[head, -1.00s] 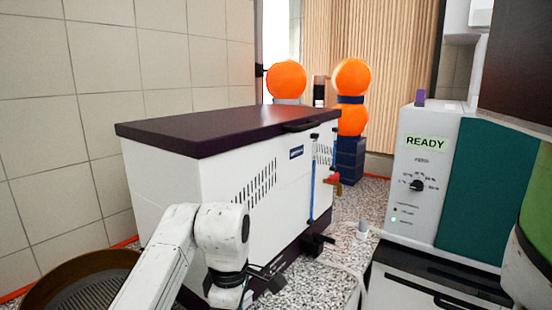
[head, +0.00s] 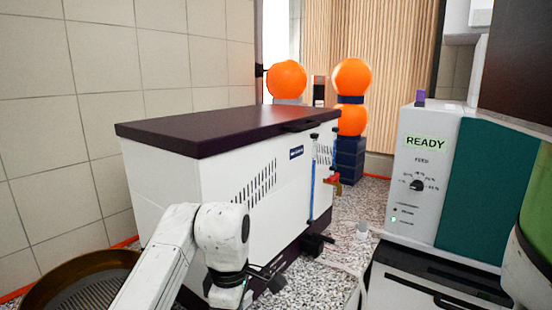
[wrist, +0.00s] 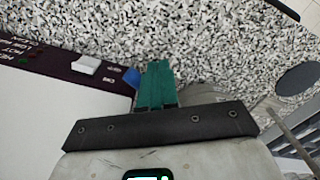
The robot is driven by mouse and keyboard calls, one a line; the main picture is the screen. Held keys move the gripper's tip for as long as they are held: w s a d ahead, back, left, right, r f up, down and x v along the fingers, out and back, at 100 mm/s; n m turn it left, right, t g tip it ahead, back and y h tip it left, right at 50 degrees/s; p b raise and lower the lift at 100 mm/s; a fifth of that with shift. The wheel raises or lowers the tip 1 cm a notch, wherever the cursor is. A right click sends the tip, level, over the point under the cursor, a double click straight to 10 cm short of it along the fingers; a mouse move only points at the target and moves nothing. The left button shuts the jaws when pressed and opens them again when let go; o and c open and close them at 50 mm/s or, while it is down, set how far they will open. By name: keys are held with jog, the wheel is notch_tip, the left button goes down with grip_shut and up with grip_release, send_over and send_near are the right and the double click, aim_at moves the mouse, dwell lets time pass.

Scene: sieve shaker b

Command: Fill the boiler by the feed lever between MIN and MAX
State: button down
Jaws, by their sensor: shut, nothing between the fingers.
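The boiler (head: 265,195) is a white cabinet with a dark lid and dark base. A blue sight tube (head: 312,180) runs up its front; MIN and MAX marks are too small to read. A red tap-like part (head: 333,181) sticks out beside it, and a black part (head: 318,245) juts out low down. I cannot tell which is the feed lever. My gripper (head: 274,284) is low in front of the boiler, shut and empty. In the wrist view its teal fingers (wrist: 157,85) are together, apart from a white switch (wrist: 86,64) on the dark panel; a blue part (wrist: 131,78) is partly hidden behind them.
A white and teal machine (head: 415,185) marked READY stands at the right, with a feed dial. A round brown pan (head: 75,280) lies at lower left. Orange balls (head: 351,77) stand behind the boiler. Speckled floor (wrist: 200,35) lies open beyond the fingers.

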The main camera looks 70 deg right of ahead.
jog(key=shift+d, duration=0.1)
dwell(0.5)
jog(key=shift+w+d+p, duration=0.3)
jog(key=shift+w+p, duration=0.1)
jog(key=shift+p, duration=0.05)
jog(key=shift+w, duration=0.15)
jog(key=shift+r, duration=0.1)
notch_tip(320, 180, up, 7)
jog(key=s+p, duration=0.1)
jog(key=p, duration=0.7)
jog(key=shift+a, duration=0.1)
